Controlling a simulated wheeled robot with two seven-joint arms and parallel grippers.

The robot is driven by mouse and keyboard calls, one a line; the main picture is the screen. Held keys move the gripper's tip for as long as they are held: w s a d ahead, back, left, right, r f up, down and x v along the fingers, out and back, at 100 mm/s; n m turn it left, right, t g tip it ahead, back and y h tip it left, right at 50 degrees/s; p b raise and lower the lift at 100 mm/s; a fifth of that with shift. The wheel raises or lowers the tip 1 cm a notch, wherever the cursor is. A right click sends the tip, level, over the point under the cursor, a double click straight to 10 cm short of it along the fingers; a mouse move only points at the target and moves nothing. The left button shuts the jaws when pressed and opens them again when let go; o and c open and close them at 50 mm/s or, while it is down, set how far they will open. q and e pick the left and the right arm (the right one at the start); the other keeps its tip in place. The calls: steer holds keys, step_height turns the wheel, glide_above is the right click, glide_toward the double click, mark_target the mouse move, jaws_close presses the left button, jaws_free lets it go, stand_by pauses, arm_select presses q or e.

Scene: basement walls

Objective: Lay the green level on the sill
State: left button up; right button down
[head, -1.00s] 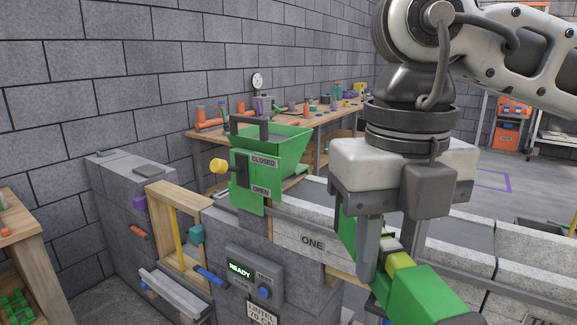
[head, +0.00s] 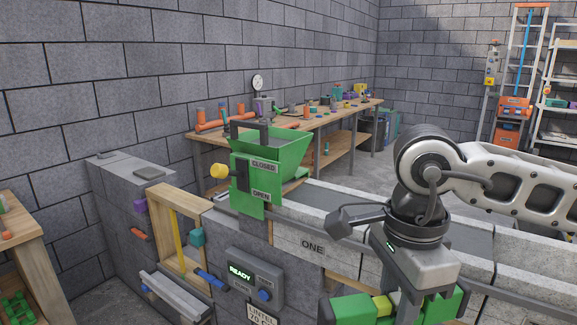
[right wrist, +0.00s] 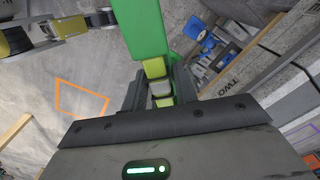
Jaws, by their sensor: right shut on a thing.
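The green level (head: 350,308) with a yellow vial is at the bottom of the head view, partly cut off by the frame edge. My right gripper (head: 403,306) is shut around its middle and holds it in front of the block wall. In the right wrist view, the level (right wrist: 141,28) runs between the two fingers of my right gripper (right wrist: 160,92). The grey sill (head: 174,292) juts out below the wooden-framed opening at the lower left. The level is apart from it, well to its right. My left gripper does not show.
A green hopper (head: 266,160) stands on the wall beside the opening. A control box (head: 254,275) reading READY is between the sill and the level. A blue handle (head: 210,278) sticks out near the sill's right end. A workbench (head: 320,115) stands behind.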

steer(key=d+f+n, duration=0.5)
steer(key=f+n, duration=0.5)
steer(key=n, duration=0.6)
steer(key=shift+p, duration=0.45)
steer(key=shift+d, duration=0.1)
